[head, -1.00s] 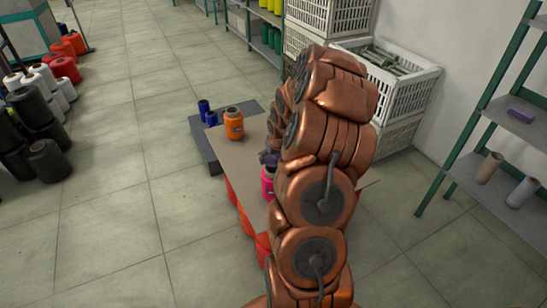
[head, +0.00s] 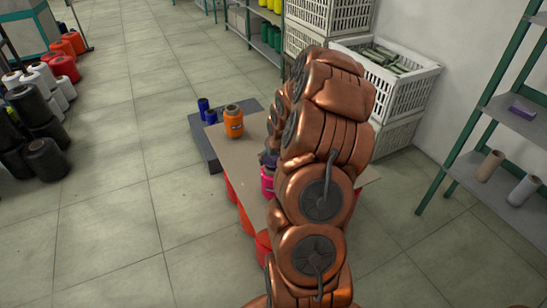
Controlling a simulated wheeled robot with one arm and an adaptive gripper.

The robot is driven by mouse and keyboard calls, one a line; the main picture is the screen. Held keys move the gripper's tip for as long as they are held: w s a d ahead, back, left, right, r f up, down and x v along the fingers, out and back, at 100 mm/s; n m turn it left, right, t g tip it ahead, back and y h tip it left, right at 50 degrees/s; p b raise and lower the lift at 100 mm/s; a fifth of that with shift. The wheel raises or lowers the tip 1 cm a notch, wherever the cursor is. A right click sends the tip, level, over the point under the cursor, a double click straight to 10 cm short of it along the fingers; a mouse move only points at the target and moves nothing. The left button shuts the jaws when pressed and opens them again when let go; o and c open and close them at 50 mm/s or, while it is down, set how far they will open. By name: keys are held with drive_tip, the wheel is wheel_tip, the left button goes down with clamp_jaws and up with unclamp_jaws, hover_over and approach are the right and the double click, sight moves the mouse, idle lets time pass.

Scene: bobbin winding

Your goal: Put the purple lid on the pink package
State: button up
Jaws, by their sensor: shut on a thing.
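The pink package (head: 267,184) stands on the brown board (head: 205,140), in the middle of the head view. My copper arm hides its right side. My gripper (head: 269,160) is directly above the package's top, small and partly hidden by the arm. It is shut on the purple lid (head: 270,166), of which only a small dark purple patch shows. The lid is at or just over the top of the package; I cannot tell whether it is seated.
An orange package (head: 233,121) stands on the board, with blue spools (head: 206,111) behind it on a grey platform (head: 204,150). White crates (head: 405,95) and a green-framed shelf (head: 500,190) stand to the right.

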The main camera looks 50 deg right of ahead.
drive_tip(key=shift+f+b, duration=0.55)
drive_tip(key=shift+f, duration=0.6)
drive_tip(key=o, duration=0.8)
drive_tip(key=shift+c, duration=0.2)
drive_tip(key=shift+r, duration=0.15)
drive_tip(key=v, duration=1.1)
drive_tip(key=shift+r, duration=0.35)
drive_tip(key=shift+s, duration=0.15)
